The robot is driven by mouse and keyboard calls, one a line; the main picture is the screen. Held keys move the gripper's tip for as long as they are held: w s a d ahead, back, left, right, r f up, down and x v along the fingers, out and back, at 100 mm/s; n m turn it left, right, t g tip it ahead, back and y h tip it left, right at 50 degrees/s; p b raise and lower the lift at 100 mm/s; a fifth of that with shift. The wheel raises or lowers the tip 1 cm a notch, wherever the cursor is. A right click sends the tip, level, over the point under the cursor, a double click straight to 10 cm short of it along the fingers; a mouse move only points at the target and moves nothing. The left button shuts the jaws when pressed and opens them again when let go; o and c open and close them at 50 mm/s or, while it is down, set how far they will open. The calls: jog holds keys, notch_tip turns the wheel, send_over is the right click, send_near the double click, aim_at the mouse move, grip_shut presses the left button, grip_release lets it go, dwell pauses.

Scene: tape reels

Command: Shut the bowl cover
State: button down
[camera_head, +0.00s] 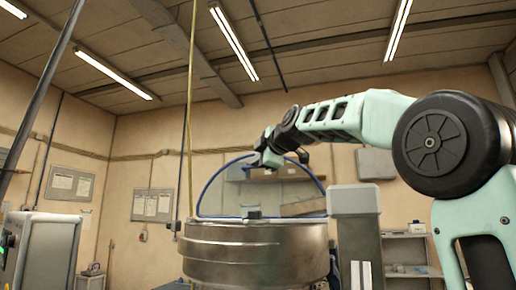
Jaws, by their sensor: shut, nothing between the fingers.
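The large metal bowl (255,258) stands in the lower middle, and its inside is hidden from this low angle. The bowl cover (212,180) stands raised above the bowl as a blue-rimmed arch, and the wall shows through it. A small dark fitting sits at the bowl's front rim. My arm reaches in from the right, and my gripper (267,161) is at the top of the cover's arch. The gripper looks small and dark, and it is shut and empty. I cannot tell whether it touches the cover or which side of the cover it is on.
A grey column (356,230) stands close to the bowl's right side. A grey cabinet (46,252) is at the lower left. A shelf unit (405,249) stands at the back right. A thin yellowish vertical line passes the bowl's left edge. The air left of the bowl looks mostly free.

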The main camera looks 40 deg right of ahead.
jog(key=shift+w+d+f, duration=0.15)
jog(key=shift+w+d, duration=0.1)
jog(key=shift+d, duration=0.05)
